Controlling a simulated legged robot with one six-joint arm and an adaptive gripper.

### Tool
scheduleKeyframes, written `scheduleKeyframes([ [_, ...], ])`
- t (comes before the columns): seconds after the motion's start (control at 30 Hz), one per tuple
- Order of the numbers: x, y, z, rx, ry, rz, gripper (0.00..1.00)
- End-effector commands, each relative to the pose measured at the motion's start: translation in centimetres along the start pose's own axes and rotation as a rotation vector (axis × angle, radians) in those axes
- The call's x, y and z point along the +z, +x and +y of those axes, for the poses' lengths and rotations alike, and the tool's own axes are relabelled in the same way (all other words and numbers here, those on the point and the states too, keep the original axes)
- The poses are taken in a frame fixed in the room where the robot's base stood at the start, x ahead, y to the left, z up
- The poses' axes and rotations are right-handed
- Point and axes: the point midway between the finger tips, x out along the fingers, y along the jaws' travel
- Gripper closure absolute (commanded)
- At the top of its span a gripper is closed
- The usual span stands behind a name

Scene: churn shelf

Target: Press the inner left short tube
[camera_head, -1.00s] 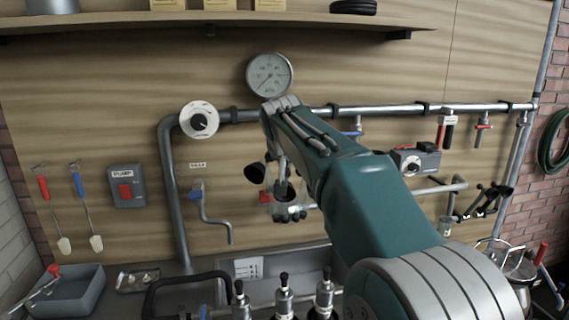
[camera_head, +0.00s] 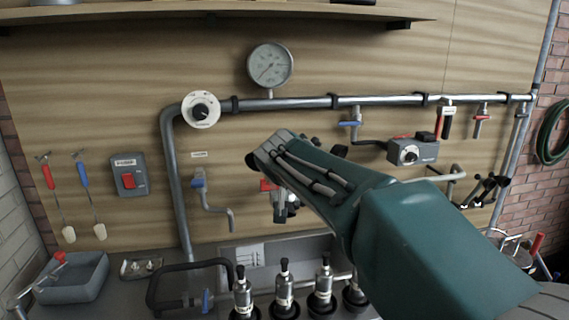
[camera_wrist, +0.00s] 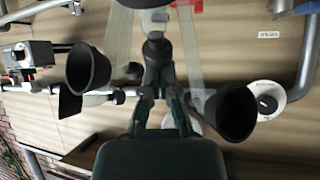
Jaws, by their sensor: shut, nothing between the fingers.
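A row of several short tubes stands on the metal bench at the bottom of the head view, silvery bodies with black tops. The inner left short tube (camera_head: 284,288) is second from the left. The outer left tube (camera_head: 243,295) and the inner right tube (camera_head: 324,285) stand on either side of it; the outer right one (camera_head: 355,292) is partly hidden by my arm. My gripper (camera_head: 283,213) hangs in front of the board, above the row and apart from it. It is shut and empty; it also shows in the wrist view (camera_wrist: 156,45). The tubes are not recognisable there.
A black curved handle (camera_head: 185,270) stands left of the tubes. A grey bin (camera_head: 72,280) is farther left. Space between my gripper and the tube tops looks open.

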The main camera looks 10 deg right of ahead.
Motion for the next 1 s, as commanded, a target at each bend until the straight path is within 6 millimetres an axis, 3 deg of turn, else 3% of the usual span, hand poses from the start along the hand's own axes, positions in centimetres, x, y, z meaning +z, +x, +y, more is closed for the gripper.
scheduleKeyframes([
  [0.5,8.0,-1.5,0.1,-0.002,-0.002,-0.002,1.0],
  [1.0,7.4,-0.7,0.1,0.0,0.0,-0.002,1.0],
])
